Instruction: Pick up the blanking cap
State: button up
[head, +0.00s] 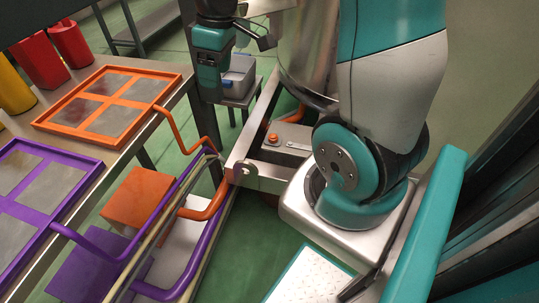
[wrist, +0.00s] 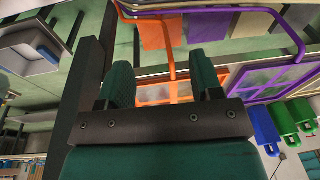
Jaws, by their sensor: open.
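I cannot make out a blanking cap for certain in either view. A small round orange piece (head: 272,137) sits on a grey plate beside my arm's base in the head view; I cannot tell what it is. My gripper (wrist: 163,88) shows in the wrist view with its two green fingers well apart and nothing between them. Beyond the fingers is an orange-framed tray (wrist: 165,92), which also shows in the head view (head: 125,71). The fingers appear apart from it.
A purple-framed tray (head: 48,218) lies beside the orange one on the bench. Red containers (head: 40,62) and yellow ones stand behind. Orange and purple bent tubes reach past the bench edge. A grey bin (head: 238,76) sits on a stool.

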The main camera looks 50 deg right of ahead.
jog(key=d+f+h+b, duration=0.1)
jog(key=d+f+b, duration=0.3)
jog(key=d+f, duration=0.8)
jog(key=g+b, duration=0.1)
jog(key=b, duration=0.1)
send_over(273, 135)
notch_tip(273, 135, down, 4)
jog(key=shift+m, duration=0.4)
jog(key=f+b, duration=0.1)
jog(key=f, duration=0.6)
jog(key=f+b, duration=0.1)
jog(key=f, duration=0.3)
jog(key=shift+s+d+f+b, duration=0.15)
jog(key=shift+s+d+b, duration=0.05)
jog(key=shift+d+b, duration=0.15)
jog(key=f, duration=0.2)
jog(key=f+b, duration=0.1)
jog(key=f, duration=0.2)
jog(key=shift+w+a+f+b, duration=0.2)
jog(key=shift+a+f+b, duration=0.1)
jog(key=shift+b, duration=0.1)
jog(key=c, duration=0.9)
